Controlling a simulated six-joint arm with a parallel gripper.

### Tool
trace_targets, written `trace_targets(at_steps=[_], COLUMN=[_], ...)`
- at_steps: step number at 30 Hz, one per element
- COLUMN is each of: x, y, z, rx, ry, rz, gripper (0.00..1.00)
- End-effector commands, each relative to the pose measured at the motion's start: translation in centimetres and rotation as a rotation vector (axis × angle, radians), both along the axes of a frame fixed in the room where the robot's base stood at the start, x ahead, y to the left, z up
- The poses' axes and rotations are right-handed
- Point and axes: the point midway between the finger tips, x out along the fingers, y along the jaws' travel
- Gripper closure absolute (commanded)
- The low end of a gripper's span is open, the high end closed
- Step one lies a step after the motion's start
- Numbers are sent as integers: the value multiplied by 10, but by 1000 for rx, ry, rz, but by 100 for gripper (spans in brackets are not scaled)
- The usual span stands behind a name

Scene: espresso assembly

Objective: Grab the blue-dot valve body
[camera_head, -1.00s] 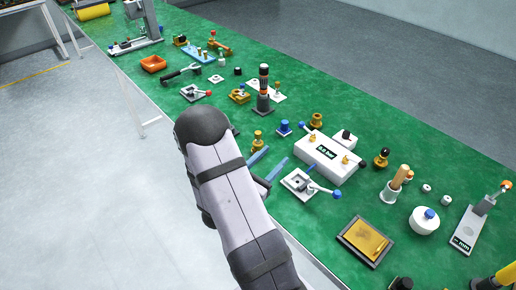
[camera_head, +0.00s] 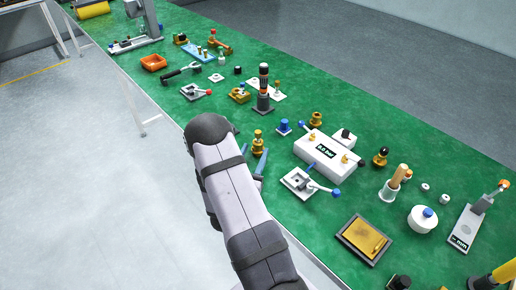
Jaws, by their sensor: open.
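No blue dot can be made out on any part at this size. A brass, knobbed fitting (camera_head: 258,144) stands upright on the green bench just beyond my gripper. Which of these is the blue-dot valve body I cannot tell. My gripper (camera_head: 261,167) is open, its blue fingers low at the bench's near side, close to the brass fitting. My arm hides most of the gripper, and I see nothing between the fingers.
A white box with a display (camera_head: 328,156) and a white plate with a blue-ended lever (camera_head: 304,184) stand right of my gripper. A dark column (camera_head: 263,98) stands behind. A brown tray (camera_head: 363,241) lies at the near right. Green surface is clear left of the fitting.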

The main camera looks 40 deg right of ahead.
Motion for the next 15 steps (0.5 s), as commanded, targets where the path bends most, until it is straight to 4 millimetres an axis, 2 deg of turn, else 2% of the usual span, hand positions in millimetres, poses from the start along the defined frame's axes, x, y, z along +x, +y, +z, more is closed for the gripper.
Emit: trace_targets(at_steps=[10, 15], x=[20, 26], y=[-33, -43], z=[3, 1], rx=[-1, 0], ry=[-3, 0], rz=[-4, -3], gripper=[52, 52])
